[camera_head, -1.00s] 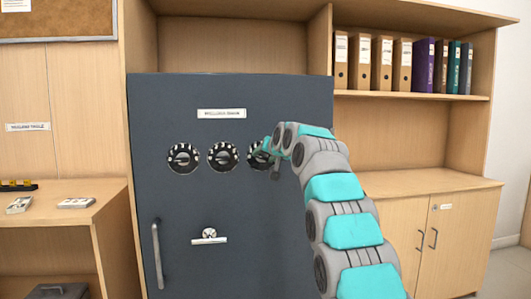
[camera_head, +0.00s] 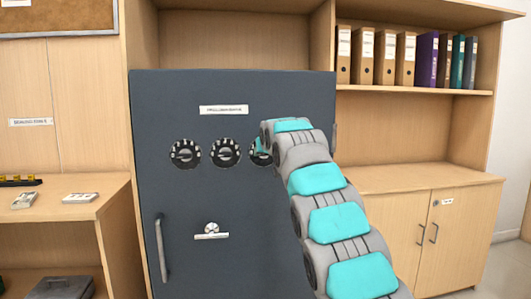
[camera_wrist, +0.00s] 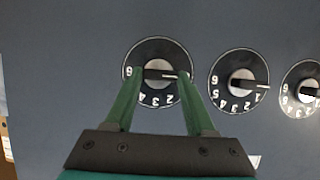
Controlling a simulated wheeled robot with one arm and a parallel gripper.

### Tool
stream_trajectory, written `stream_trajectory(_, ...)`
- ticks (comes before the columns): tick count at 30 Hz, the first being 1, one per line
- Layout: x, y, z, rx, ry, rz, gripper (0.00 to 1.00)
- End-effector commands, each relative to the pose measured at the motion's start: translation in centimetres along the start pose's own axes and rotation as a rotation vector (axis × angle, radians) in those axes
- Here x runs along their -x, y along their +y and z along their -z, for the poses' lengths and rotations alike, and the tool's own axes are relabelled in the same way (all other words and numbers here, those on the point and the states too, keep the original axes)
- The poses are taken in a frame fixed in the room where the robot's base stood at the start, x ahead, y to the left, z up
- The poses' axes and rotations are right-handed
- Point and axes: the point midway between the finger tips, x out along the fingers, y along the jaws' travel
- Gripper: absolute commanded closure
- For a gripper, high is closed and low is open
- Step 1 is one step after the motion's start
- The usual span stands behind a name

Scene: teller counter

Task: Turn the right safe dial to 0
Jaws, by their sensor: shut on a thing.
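The right safe dial (camera_head: 256,158) is the rightmost of three black dials on the dark grey safe (camera_head: 200,190). My arm hides much of it in the head view. In the wrist view the picture is turned over, so this dial (camera_wrist: 160,99) is the leftmost. My gripper (camera_wrist: 160,74) has its two green fingers shut on the dial's knob, one at each side. The knob's bar lies about level, with a pale mark at its right end. Upside-down figures 2, 3 and 4 show below it. The right finger hides part of the scale.
The middle dial (camera_head: 225,152) and left dial (camera_head: 185,153) are close by. The safe has a long handle (camera_head: 161,250) and a small lever (camera_head: 211,235). A wooden cabinet (camera_head: 420,185) with binders above stands to the right.

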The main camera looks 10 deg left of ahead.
Motion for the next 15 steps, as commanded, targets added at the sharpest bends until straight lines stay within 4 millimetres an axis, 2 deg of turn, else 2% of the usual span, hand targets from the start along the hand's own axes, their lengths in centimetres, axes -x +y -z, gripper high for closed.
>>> stream_trajectory(1,-0.27,-0.12,-0.5,0.001,-0.011,0.001,1.0)
stream_trajectory(7,-0.29,-0.11,-0.52,0.001,-0.011,0.001,1.0)
stream_trajectory(8,-0.29,-0.11,-0.52,0.0,-0.011,0.001,0.42)
stream_trajectory(15,-0.15,-0.05,-0.26,0.0,-0.005,0.001,0.15)
